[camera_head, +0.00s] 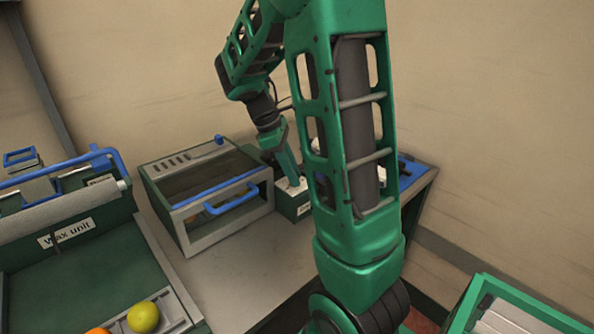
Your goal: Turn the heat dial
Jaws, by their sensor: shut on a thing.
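A small dark green box (303,208) with a pale top and a white label stands right of the glass-fronted cabinet, partly behind my arm. My gripper (292,182) points down onto the top of this box. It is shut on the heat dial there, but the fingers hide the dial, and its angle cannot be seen. The label's text is too small to read.
The cabinet (190,247) has a blue handle (232,202) and fruit inside. The wax unit (55,222) stands at left, with a yellow-green fruit (143,317) and an orange (97,331) in front. A green-rimmed crate (530,306) is at lower right. The tabletop (225,285) before the cabinet is clear.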

